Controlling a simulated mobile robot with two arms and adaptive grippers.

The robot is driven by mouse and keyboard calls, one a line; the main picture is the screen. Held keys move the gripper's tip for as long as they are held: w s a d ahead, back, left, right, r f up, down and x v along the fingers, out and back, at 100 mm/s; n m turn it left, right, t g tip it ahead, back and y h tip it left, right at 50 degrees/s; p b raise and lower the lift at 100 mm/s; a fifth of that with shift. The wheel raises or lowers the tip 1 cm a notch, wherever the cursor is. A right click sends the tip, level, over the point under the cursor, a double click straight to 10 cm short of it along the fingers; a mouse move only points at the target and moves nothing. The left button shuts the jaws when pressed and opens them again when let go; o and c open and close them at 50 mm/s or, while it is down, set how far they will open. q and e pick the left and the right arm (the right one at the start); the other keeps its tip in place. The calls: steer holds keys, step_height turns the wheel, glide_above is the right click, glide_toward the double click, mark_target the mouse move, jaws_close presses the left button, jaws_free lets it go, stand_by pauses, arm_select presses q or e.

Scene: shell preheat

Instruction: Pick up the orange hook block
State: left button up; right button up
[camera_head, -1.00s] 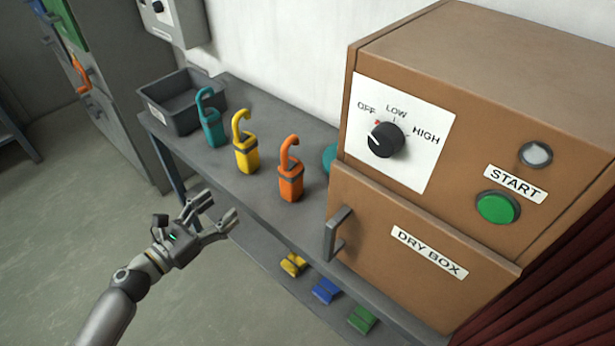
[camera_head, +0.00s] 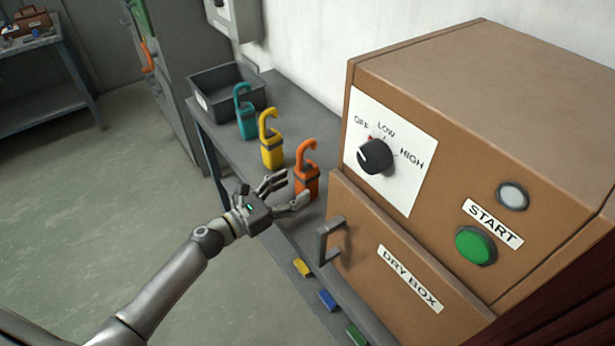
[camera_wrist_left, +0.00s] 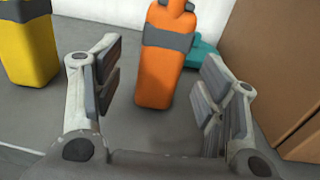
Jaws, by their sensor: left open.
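The orange hook block (camera_head: 307,180) stands upright on the grey bench, with a dark band round its body and its hook on top. My left gripper (camera_head: 288,188) is open just in front of it, at the bench's front edge. In the left wrist view the orange block (camera_wrist_left: 160,75) stands ahead, between the two spread fingers (camera_wrist_left: 155,95) in the picture and beyond their tips. The fingers show no contact with it. My right gripper is not in view.
A yellow hook block (camera_head: 271,150) and a teal one (camera_head: 246,120) stand to the left, before a dark bin (camera_head: 215,102). The brown dry box (camera_head: 395,240), with a protruding handle (camera_head: 325,240), is close on the right. A teal thing (camera_wrist_left: 203,55) lies behind the orange block.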

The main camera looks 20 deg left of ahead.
mark_target(299, 186)
arm_select(q)
steer(key=p+x, duration=0.1)
steer(key=x, duration=0.2)
steer(key=shift+w+d, duration=0.2)
steer(key=shift+d, duration=0.05)
steer(key=shift+w+d+f, duration=0.1)
steer(key=shift+w+d, duration=0.25)
steer(key=shift+w, duration=0.15)
steer(key=shift+c, duration=0.2)
steer(key=c, duration=1.2)
steer(key=shift+c, duration=0.8)
steer(key=shift+r, duration=0.3)
step_height(299, 186, up, 10)
steer(key=p, duration=0.3)
steer(key=shift+f, duration=0.2)
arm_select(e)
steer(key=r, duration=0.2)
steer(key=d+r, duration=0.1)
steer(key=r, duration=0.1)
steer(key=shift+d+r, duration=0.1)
